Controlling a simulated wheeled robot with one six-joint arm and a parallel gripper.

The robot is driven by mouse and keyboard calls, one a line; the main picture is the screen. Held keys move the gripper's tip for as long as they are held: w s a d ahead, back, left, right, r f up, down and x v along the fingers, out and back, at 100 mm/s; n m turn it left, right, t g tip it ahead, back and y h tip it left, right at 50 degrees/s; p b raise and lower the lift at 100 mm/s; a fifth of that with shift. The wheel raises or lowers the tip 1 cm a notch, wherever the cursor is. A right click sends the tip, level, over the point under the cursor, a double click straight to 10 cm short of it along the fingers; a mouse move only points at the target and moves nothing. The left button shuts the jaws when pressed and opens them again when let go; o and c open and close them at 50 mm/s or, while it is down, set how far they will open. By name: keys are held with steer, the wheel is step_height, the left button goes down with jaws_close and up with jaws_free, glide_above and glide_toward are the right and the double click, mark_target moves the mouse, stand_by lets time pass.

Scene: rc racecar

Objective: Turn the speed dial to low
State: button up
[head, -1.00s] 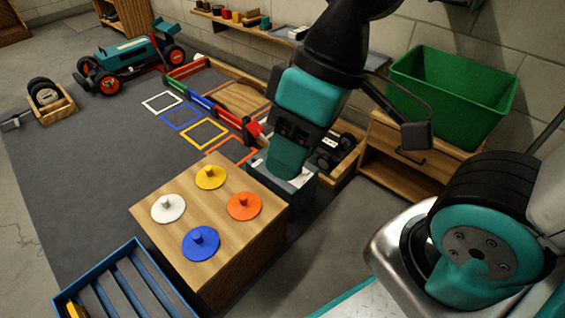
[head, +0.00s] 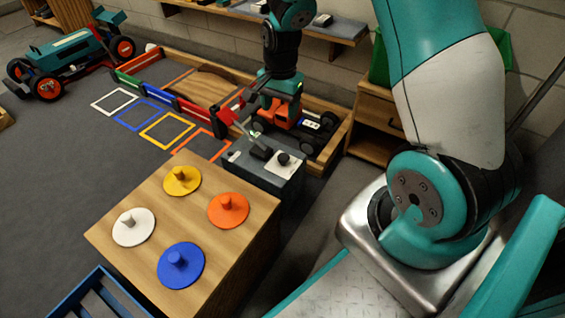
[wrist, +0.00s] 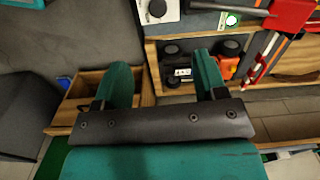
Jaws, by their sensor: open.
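The speed dial looks to be the round black knob (head: 283,158) on a pale plate on top of the grey control box (head: 262,172), behind the wooden cabinet. I cannot read its setting. In the wrist view the knob (wrist: 157,8) is at the top edge, partly cut off, on the box (wrist: 205,22). My gripper (head: 275,103) is beyond the box, above the wooden tray, apart from the knob. In the wrist view its two teal fingers (wrist: 160,62) are spread with nothing between them.
A black lever (head: 259,149) sits beside the knob, and a red barrier arm (head: 232,110) rises close by. An orange car (head: 288,116) is in the tray (head: 335,140) below my gripper. The cabinet (head: 235,195) with colored knobbed discs stands in front.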

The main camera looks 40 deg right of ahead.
mark_target(283, 156)
steer(key=shift+m, duration=0.4)
steer(key=f+b, duration=0.3)
steer(key=f, duration=0.3)
steer(key=f+b, duration=0.4)
steer(key=f, duration=0.2)
steer(key=d+f+b, duration=0.1)
steer(key=f+b, duration=0.2)
steer(key=f, duration=0.4)
steer(key=shift+w+d, duration=0.1)
steer(key=c, duration=0.9)
